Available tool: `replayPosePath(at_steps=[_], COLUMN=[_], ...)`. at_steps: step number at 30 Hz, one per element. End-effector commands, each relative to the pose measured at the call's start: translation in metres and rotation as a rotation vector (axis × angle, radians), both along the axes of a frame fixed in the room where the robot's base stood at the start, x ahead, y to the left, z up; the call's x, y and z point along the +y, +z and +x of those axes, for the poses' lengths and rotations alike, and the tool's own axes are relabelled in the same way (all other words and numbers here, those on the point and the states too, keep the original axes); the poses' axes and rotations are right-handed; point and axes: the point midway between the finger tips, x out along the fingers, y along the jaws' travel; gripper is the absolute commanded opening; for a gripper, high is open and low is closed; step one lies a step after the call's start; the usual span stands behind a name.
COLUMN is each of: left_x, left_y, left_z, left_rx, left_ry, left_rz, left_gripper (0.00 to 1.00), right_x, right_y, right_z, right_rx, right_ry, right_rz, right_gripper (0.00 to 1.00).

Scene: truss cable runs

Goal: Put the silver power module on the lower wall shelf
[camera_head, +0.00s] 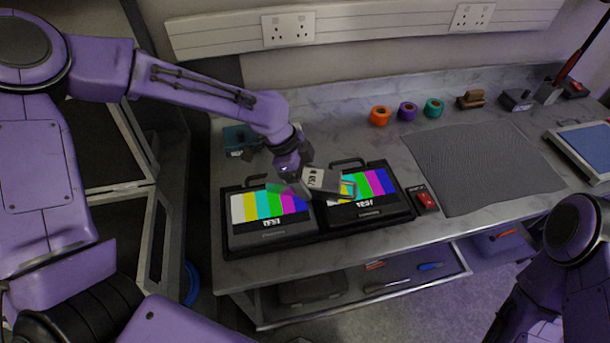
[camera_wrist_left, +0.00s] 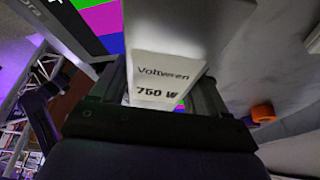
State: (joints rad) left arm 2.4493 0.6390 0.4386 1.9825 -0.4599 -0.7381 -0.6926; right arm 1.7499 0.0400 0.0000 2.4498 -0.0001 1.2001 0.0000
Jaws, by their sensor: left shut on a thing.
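The silver power module (camera_head: 322,180) is a small box-like block with a label. In the left wrist view the module (camera_wrist_left: 163,72) carries a white label reading 750 W. My left gripper (camera_head: 300,168) is shut on it and holds it above two monitors with colour bars. In the left wrist view the gripper's fingers (camera_wrist_left: 160,98) lie on both sides of the module. I cannot make out a wall shelf in either view. My right gripper is not in view; only part of my right arm shows at the lower right.
The left monitor (camera_head: 268,219) and right monitor (camera_head: 364,198) lie on the bench (camera_head: 345,130). A red-topped device (camera_head: 426,201) is beside them. A grey mat (camera_head: 480,165) lies to the right. Orange (camera_head: 380,115), purple and teal rolls stand behind. A socket rail (camera_head: 365,27) crosses the wall.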

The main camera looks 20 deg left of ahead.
Motion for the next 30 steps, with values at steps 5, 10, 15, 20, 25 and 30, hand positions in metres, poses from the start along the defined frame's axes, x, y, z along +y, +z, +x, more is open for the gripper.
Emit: replayPosePath(at_steps=[5,10,15,20,25,30], left_x=[0.000,0.000,0.000,0.009,0.026,0.039], left_y=[-0.003,-0.003,0.000,0.024,0.067,0.099], left_z=[0.000,0.000,0.000,-0.001,-0.004,-0.007], left_rx=[0.000,0.001,0.000,-0.005,-0.006,-0.002], left_ry=[0.000,0.000,0.000,0.003,0.002,0.002], left_rz=[-0.001,0.000,-0.001,-0.002,-0.002,-0.003], left_gripper=[0.17,1.00,1.00,1.00,1.00,1.00], right_x=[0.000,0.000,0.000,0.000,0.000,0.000], right_y=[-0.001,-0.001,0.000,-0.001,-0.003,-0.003], right_z=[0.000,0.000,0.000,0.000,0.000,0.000], right_rx=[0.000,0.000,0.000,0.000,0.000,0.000], right_ry=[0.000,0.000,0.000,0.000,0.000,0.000], right_rz=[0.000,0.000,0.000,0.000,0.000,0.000], right_gripper=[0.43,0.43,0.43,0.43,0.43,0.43])
